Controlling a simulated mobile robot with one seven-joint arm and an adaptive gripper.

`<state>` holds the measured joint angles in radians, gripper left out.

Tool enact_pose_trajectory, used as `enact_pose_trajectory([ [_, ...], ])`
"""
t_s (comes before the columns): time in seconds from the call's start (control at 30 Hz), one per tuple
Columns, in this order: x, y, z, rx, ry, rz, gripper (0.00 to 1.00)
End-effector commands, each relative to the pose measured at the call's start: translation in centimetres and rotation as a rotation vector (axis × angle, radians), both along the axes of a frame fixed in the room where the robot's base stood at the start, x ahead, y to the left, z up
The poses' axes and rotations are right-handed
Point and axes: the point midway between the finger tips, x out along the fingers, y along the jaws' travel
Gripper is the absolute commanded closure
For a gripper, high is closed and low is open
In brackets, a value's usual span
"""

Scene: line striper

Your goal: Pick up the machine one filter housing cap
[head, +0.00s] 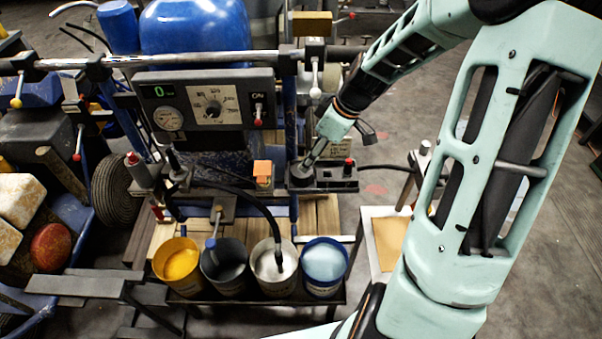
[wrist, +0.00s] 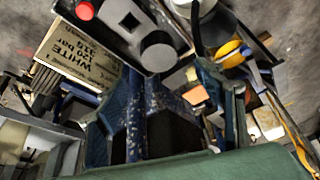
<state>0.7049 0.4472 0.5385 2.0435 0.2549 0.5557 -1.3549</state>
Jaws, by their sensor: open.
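A dark round cap (head: 302,173), which I take to be the filter housing cap, sits at the left end of a small dark block on the machine. It also shows in the wrist view as a grey disc (wrist: 158,51), beside a square fitting (wrist: 131,21) and a red knob (wrist: 84,10). My gripper (head: 308,163) is open, reaching down from the upper right, with its tip close over the cap in the head view. I cannot tell whether it touches.
A control panel (head: 205,105) and a long metal bar (head: 180,58) stand left of the arm. Open paint buckets, including a yellow one (head: 178,264) and a blue one (head: 323,266), stand below. A black hose (head: 262,212) curves left of the block. Open floor lies right.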

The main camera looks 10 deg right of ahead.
Motion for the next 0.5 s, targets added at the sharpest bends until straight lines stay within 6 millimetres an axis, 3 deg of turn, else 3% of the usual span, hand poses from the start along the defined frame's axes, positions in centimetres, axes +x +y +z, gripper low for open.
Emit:
enact_pose_trajectory([
  [0.5, 1.1, 1.6, -5.2, 0.002, 0.004, 0.000, 0.37],
])
